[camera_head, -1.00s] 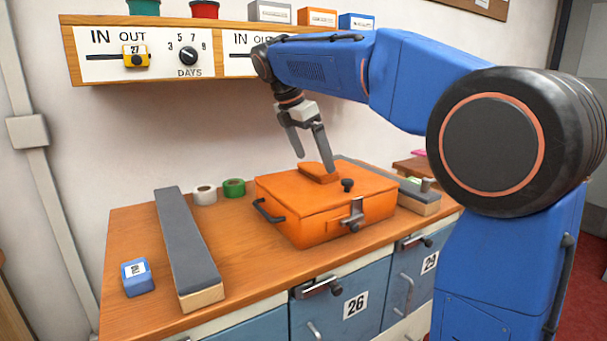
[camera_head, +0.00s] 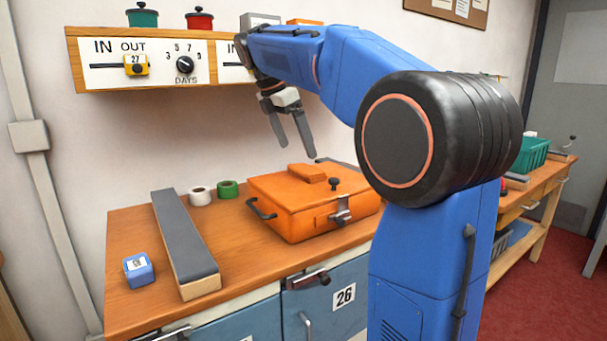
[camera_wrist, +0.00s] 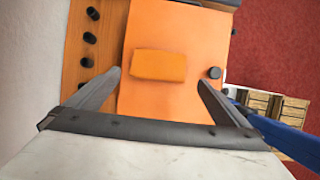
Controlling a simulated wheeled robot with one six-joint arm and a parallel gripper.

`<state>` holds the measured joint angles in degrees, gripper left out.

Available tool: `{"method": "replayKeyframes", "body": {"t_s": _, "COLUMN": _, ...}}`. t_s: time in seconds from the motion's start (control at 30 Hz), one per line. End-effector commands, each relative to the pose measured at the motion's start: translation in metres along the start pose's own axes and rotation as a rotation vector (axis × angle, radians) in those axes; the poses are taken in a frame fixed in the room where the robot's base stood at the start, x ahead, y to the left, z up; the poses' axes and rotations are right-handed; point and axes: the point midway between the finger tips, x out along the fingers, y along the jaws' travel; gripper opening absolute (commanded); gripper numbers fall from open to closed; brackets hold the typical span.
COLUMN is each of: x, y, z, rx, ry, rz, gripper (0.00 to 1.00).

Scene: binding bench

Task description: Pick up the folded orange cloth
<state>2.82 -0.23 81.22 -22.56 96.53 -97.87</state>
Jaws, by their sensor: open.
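The folded orange cloth (camera_head: 307,173) lies flat on the lid of an orange box (camera_head: 285,193), toward its back edge. In the wrist view the cloth (camera_wrist: 159,65) is a small, slightly darker orange block on the box lid (camera_wrist: 150,100). My gripper (camera_head: 297,150) is open and empty, above the box and the cloth, with clear air between. In the wrist view its two fingers (camera_wrist: 160,78) stand wide apart, one to each side of the cloth and apart from it.
The box has a black knob (camera_head: 334,184) beside the cloth, a front latch (camera_head: 341,212) and a side handle (camera_head: 261,209). A long grey-topped block (camera_head: 183,235), white and green tape rolls (camera_head: 228,189) and a blue cube (camera_head: 138,270) stand on the bench. A shelf (camera_head: 155,62) hangs behind.

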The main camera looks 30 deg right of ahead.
Motion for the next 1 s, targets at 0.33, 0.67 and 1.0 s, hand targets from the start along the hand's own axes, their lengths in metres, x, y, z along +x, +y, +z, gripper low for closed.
{"method": "replayKeyframes", "body": {"t_s": 0.33, "x": 0.028, "y": 0.000, "z": 0.001, "rx": 0.001, "ry": 0.000, "rz": 0.000, "gripper": 1.00}}
{"method": "replayKeyframes", "body": {"t_s": 0.67, "x": 0.069, "y": 0.001, "z": 0.004, "rx": 0.001, "ry": 0.000, "rz": -0.001, "gripper": 1.00}}
{"method": "replayKeyframes", "body": {"t_s": 1.0, "x": 0.075, "y": 0.002, "z": 0.004, "rx": 0.000, "ry": 0.000, "rz": 0.001, "gripper": 1.00}}
